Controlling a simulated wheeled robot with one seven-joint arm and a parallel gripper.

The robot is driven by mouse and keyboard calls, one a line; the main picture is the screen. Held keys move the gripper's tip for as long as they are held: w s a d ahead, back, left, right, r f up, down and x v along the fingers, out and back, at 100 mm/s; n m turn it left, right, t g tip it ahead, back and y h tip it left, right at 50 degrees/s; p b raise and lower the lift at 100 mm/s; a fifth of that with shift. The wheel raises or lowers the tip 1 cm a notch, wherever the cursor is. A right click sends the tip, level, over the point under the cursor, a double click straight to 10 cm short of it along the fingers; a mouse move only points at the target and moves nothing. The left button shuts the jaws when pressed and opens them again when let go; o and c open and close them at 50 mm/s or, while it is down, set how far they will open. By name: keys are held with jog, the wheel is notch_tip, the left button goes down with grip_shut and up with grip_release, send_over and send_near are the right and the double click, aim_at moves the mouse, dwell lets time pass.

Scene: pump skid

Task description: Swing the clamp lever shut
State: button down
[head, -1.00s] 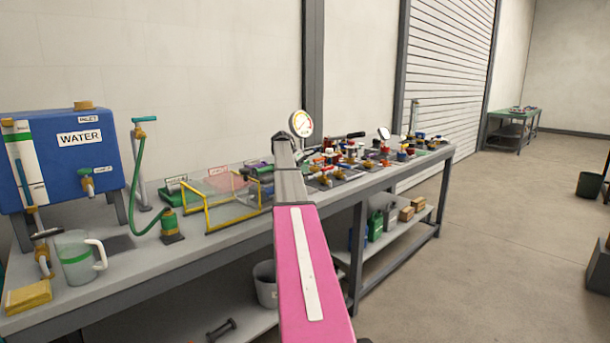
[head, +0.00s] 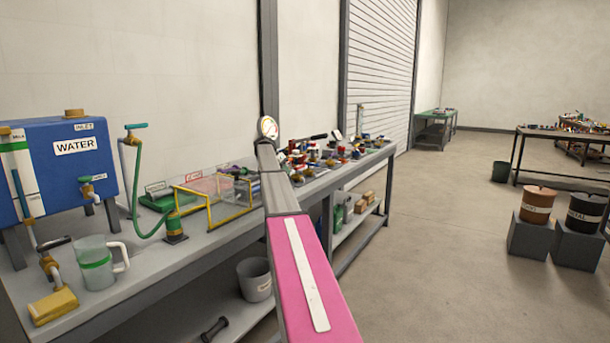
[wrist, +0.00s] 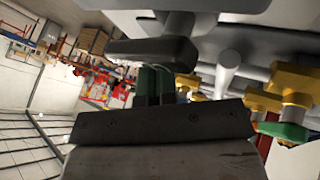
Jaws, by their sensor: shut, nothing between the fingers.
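My gripper (wrist: 160,122) shows in the wrist view as a dark bar with a pale grey block behind it, shut and empty. In the head view my pink arm reaches toward the bench and hides its own end. A black handle (head: 319,136) sticks out among the fittings on the bench; I cannot tell whether it is the clamp lever. In the wrist view a dark rounded bar (wrist: 152,50) lies just beyond my gripper, close to it, perhaps a handle. Whether they touch is unclear.
Brass and green fittings (wrist: 292,85) crowd the right of the wrist view. On the bench (head: 105,303) stand a blue water tank (head: 75,170), a clear jug (head: 95,262) and a yellow-framed clear box (head: 205,205). The floor (head: 425,240) to the right is open, with two drums (head: 537,204) farther off.

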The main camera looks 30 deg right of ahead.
jog(key=shift+s+a, duration=0.1)
jog(key=shift+s, duration=0.15)
jog(key=shift+w, duration=0.3)
jog(key=shift+a, duration=0.1)
jog(key=shift+w+a, duration=0.15)
jog(key=shift+a, duration=0.4)
jog(key=shift+w+d, duration=0.1)
jog(key=w+d, duration=0.1)
jog(key=d, duration=0.1)
jog(key=w+d, duration=0.1)
jog(key=shift+w+d, duration=0.1)
jog(key=shift+d, duration=0.3)
jog(key=w+d+r, duration=0.2)
jog(key=w+r, duration=0.3)
jog(key=r, duration=0.3)
